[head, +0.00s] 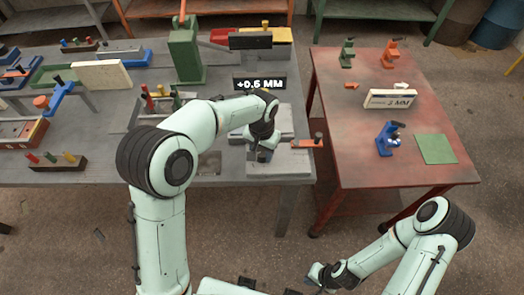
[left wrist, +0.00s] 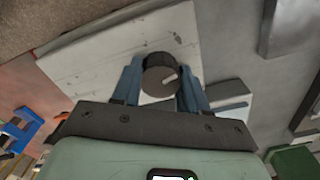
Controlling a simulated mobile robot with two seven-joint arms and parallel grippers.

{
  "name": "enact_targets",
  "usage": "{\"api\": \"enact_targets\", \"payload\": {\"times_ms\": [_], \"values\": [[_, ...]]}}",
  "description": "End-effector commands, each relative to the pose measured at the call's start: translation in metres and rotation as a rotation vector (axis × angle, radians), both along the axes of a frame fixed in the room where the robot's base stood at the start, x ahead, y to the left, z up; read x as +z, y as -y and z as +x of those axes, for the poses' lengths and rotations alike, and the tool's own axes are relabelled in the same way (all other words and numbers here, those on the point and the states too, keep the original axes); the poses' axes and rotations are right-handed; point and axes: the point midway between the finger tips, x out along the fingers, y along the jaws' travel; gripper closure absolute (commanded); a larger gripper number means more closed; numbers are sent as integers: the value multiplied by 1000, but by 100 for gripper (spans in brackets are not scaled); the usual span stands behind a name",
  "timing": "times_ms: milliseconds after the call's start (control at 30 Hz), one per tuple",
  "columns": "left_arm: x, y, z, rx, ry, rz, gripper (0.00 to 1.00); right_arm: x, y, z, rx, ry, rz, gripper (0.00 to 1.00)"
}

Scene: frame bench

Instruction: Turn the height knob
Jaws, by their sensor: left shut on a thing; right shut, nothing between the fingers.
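The height knob (left wrist: 160,76) is a dark round knob with a light pointer mark, seen in the left wrist view on a pale, scuffed block (left wrist: 85,60). My left gripper (left wrist: 160,82) is shut on it, with a blue finger on each side. In the head view my left gripper (head: 262,152) is at the pale block near the bench's right end, and its arm hides the knob. A black display (head: 260,83) behind it reads "+0.6 MM". My right gripper (head: 318,273) is shut and empty, low in front of the red table.
The grey bench (head: 90,175) carries a green column (head: 186,55), a white block (head: 100,75) and several coloured parts. An orange-ended lever (head: 305,143) sticks out right of the block. The red table (head: 350,155) holds a "3 MM" sign (head: 390,98), a blue device (head: 388,138) and a green mat (head: 436,149).

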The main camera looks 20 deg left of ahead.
Motion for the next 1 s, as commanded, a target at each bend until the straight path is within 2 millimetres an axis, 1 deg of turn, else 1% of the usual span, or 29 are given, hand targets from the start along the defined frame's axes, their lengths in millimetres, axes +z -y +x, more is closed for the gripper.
{"api": "enact_targets", "payload": {"times_ms": [600,800,1000], "values": [[0,1,0,577,-1,3,87,-3,0,-2,0,-3,0,100],[0,1,0,734,-1,2,87,-3,0,-3,0,-3,0,100],[0,2,0,844,-2,3,87,-3,0,-3,0,-3,0,100]]}}
